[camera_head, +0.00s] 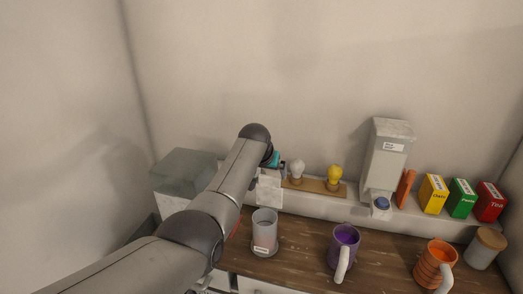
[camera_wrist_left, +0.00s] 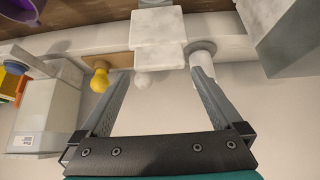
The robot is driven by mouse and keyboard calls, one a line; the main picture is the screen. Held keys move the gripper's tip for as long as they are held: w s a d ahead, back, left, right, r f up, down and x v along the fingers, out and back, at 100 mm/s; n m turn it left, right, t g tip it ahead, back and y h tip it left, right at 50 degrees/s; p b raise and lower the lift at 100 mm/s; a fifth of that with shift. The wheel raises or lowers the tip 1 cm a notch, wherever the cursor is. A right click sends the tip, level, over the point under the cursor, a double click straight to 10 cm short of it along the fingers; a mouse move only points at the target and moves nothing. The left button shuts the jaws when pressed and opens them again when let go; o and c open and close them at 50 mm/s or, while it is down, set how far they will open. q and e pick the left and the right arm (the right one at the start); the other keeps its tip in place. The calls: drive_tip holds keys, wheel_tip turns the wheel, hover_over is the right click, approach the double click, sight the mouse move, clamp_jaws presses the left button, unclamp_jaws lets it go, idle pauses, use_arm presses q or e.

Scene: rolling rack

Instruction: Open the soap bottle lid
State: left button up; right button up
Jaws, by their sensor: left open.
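No thing in view is clearly marked as the soap bottle. A pale marbled block-shaped container (camera_head: 269,190) with a squarish top stands on the back ledge, partly hidden by my left arm. In the left wrist view the marbled container (camera_wrist_left: 160,22) lies just beyond the fingertips, and a white cylinder (camera_wrist_left: 203,47) stands beside it, partly behind the right-hand finger. My left gripper (camera_wrist_left: 160,75) is open, with nothing between its fingers that I can see it touching. In the head view the left gripper (camera_head: 280,163) is mostly hidden behind its arm. My right gripper is out of view.
White and yellow bulbs (camera_head: 335,175) stand on a wooden base right of the gripper. A tall dispenser (camera_head: 389,150) with a blue button and several coloured boxes (camera_head: 461,197) follow. A grey cup (camera_head: 264,232), purple mug (camera_head: 345,246) and orange mug (camera_head: 433,262) stand in front.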

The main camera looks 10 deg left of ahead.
use_arm(q)
drive_tip(key=v, duration=1.3)
